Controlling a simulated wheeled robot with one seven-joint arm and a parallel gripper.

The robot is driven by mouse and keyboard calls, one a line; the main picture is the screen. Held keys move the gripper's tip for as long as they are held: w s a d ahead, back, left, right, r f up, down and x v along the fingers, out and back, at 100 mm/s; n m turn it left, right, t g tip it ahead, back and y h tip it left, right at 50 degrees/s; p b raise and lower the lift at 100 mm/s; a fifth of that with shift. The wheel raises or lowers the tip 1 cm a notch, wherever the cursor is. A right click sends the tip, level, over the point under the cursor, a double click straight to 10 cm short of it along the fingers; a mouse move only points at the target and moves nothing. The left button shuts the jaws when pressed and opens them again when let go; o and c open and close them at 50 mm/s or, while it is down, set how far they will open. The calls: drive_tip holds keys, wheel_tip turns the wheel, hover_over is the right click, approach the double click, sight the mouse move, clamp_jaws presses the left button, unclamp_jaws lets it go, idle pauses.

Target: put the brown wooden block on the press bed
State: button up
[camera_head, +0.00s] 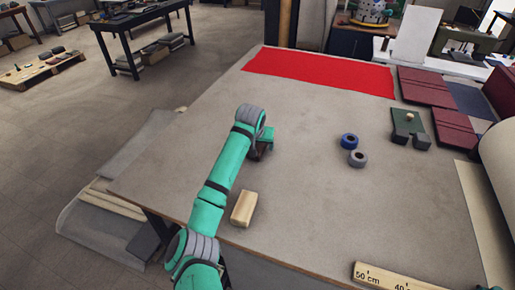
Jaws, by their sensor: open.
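The brown wooden block (243,208) is a pale tan rectangular piece lying on the grey table near its front edge, just right of my arm. My gripper (260,154) is at the end of the green arm, over the table beyond the block and apart from it. It is open, with its fingers mostly hidden by the wrist, and I see nothing held in it. A dark green plate with dark feet and a small pale knob (407,124) stands at the right; it may be the press bed, but I cannot tell for sure.
A blue roll (349,141) and a grey roll (357,159) lie right of centre. Red cloth (322,72) covers the back. Dark red folded covers (427,87) lie at the right. A wooden ruler (385,277) lies at the front edge. The table's middle is clear.

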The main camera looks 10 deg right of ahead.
drive_tip(key=shift+f, duration=0.15)
drive_tip(key=c, duration=1.4)
drive_tip(key=shift+c, duration=0.3)
drive_tip(key=shift+r, duration=0.2)
